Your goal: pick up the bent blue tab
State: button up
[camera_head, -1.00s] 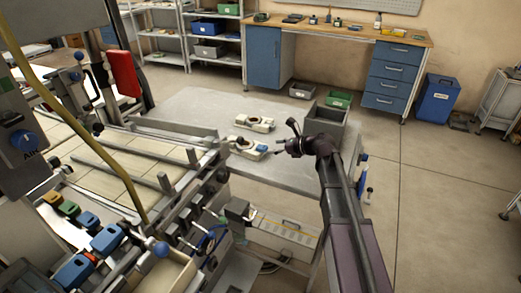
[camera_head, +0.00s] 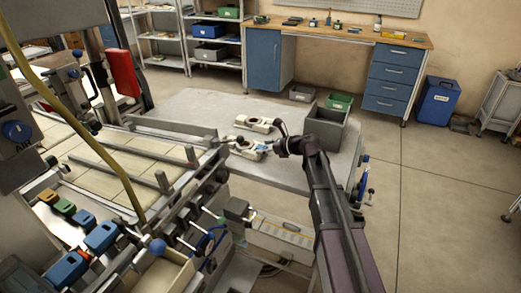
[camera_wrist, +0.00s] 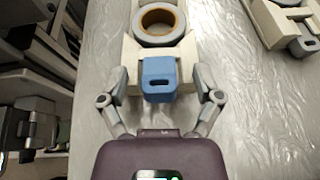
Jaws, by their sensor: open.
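The bent blue tab (camera_wrist: 159,80) shows in the wrist view at the near end of a cream holder (camera_wrist: 131,54). It has a dark slot across its face. A grey tape reel with a brown core (camera_wrist: 160,20) sits on the same holder beyond it. My gripper (camera_wrist: 161,85) is open, with one finger on each side of the tab; I cannot tell whether they touch it. In the head view the tab (camera_head: 262,147) is a small blue patch beside my gripper (camera_head: 272,147).
A second cream holder (camera_head: 254,123) lies behind on the grey table (camera_head: 195,108); it also shows in the wrist view (camera_wrist: 284,20). An open grey bin (camera_head: 327,132) stands right of my wrist. A machine with levers (camera_head: 150,190) stands at the left.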

aim_at(264, 147)
dwell(0.3)
jog(key=c, duration=0.8)
jog(key=shift+r, duration=0.2)
notch_tip(264, 147, up, 3)
jog(key=p, duration=0.3)
jog(key=s+d, duration=0.2)
jog(key=s, duration=0.3)
jog(key=s+d+r+p, duration=0.1)
jog(key=s+d, duration=0.1)
jog(key=s, duration=0.2)
jog(key=s+d+p, duration=0.1)
jog(key=s+d, duration=0.1)
jog(key=s, duration=0.3)
jog(key=shift+s+d+r, duration=0.3)
jog(key=shift+d+r, duration=0.05)
